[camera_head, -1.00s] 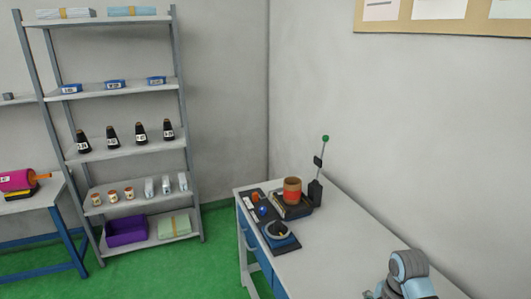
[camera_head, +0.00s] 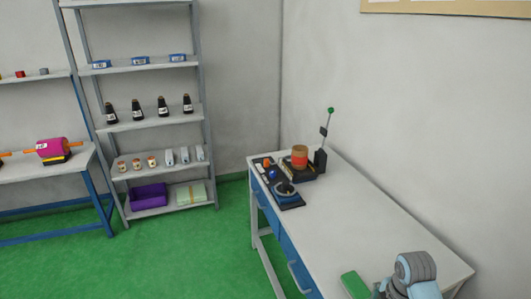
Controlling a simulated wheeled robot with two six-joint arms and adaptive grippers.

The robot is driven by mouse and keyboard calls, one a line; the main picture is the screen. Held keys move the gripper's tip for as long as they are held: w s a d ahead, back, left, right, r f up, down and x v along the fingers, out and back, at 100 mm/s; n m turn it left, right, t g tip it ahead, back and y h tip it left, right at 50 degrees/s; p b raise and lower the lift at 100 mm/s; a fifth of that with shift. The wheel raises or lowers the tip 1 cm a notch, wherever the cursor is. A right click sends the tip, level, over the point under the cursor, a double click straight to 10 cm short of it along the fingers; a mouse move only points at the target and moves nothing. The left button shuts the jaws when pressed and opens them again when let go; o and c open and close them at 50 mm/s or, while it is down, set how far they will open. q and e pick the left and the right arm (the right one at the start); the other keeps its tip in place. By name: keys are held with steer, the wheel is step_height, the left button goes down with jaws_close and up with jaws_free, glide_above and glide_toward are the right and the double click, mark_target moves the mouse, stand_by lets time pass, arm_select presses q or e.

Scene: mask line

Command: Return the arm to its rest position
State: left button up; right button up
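Part of my own arm (camera_head: 415,275), light blue and grey, shows at the bottom right in the head view, in front of the near end of the white-topped table (camera_head: 375,220). Only its upper links are in the picture. Neither of my grippers is in view, so what they hold cannot be seen. My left arm does not show at all.
A green block (camera_head: 355,285) is at the table's near edge. A shelf rack (camera_head: 160,122) stands at the back left. Green floor (camera_head: 190,260) is clear.

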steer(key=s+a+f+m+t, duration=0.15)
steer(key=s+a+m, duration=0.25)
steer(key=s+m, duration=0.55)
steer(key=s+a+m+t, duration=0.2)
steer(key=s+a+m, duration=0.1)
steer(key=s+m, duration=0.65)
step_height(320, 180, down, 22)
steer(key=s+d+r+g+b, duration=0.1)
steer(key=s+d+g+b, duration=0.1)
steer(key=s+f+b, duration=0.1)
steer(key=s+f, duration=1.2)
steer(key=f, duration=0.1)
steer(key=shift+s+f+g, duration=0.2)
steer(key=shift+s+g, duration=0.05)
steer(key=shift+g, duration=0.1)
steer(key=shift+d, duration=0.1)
